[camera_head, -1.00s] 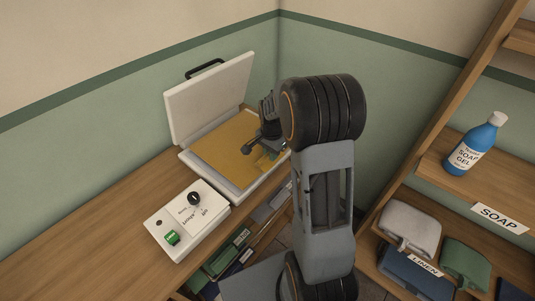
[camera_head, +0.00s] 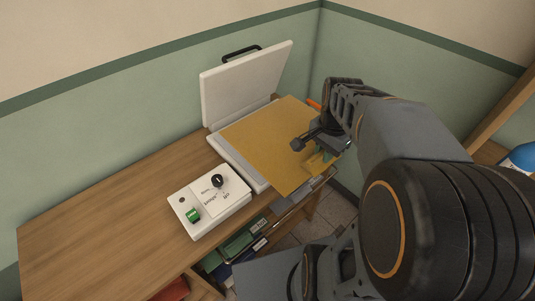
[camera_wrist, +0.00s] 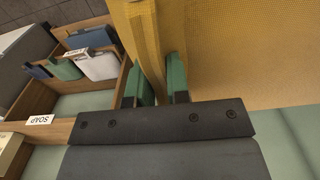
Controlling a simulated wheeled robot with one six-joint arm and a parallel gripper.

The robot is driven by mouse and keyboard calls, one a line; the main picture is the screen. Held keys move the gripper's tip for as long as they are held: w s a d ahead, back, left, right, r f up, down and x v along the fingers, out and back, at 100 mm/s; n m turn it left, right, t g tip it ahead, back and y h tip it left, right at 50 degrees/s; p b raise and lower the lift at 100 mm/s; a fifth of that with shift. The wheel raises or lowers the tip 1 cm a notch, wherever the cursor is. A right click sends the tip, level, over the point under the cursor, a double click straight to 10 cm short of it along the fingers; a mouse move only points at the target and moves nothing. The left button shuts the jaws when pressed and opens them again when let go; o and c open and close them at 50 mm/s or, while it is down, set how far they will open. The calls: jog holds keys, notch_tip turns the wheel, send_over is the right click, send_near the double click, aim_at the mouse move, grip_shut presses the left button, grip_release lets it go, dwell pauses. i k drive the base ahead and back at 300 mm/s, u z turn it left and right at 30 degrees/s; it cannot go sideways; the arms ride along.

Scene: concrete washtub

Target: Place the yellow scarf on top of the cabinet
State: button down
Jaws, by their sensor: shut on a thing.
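The yellow scarf (camera_head: 262,138) is a flat, spread sheet over the open white press (camera_head: 238,160), with its right part reaching past the press's edge. My gripper (camera_head: 318,160) is shut on the scarf's near right edge, where the cloth bunches up. In the wrist view the green finger pads of my gripper (camera_wrist: 159,82) close on a fold of the scarf (camera_wrist: 250,45). The wooden bench (camera_head: 100,225) bears the press. I cannot tell whether this bench is the cabinet.
A white control box (camera_head: 209,200) with a black knob and green button stands left of the press. The bench's left part is clear. Coloured folders (camera_head: 240,240) lie below. A wooden shelf with a SOAP label (camera_wrist: 40,119) and folded cloths (camera_wrist: 98,65) shows in the wrist view.

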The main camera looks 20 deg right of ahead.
aim_at(98, 260)
jog(key=u, duration=0.4)
jog(key=k, duration=1.05)
jog(key=u, duration=1.5)
jog(key=i, duration=1.05)
jog(key=z, duration=0.1)
